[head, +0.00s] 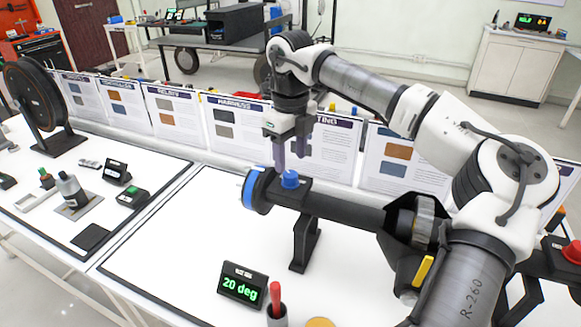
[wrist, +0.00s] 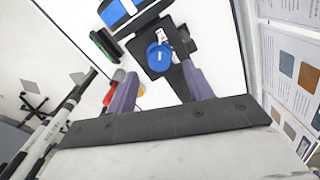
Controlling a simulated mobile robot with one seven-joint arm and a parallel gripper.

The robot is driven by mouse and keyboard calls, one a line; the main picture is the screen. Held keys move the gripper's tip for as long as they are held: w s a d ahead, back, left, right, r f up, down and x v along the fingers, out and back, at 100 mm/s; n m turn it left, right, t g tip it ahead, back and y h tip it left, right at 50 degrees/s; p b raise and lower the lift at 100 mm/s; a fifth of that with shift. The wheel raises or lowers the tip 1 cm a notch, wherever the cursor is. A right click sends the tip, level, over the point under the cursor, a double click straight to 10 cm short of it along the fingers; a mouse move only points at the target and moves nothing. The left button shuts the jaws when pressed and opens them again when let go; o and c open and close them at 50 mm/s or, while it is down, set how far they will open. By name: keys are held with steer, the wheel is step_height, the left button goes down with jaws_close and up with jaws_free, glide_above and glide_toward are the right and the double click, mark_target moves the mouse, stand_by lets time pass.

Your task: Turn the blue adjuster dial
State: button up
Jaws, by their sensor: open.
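The blue adjuster dial (head: 290,179) is a small round knob on top of a black block at the left end of a dark horizontal shaft (head: 345,210). My gripper (head: 290,160) points down just above the dial, with its two purple-grey fingers apart and nothing held. In the wrist view the dial (wrist: 159,57), with a white mark on top, shows between and beyond the fingertips (wrist: 160,76). Whether the fingers touch it is hard to tell; they look apart from it. A display (head: 242,286) on the table reads "20 deg" in green.
A blue-banded ring (head: 252,188) caps the shaft's left end, and a black stand (head: 304,243) holds the shaft up. A grey cup (head: 277,318) with a red-handled tool stands at the front. Printed panels (head: 235,125) line the back.

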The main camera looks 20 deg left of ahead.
mark_target(290, 174)
step_height(290, 174, up, 10)
steer(key=shift+b, duration=0.35)
steer(key=shift+s, duration=0.1)
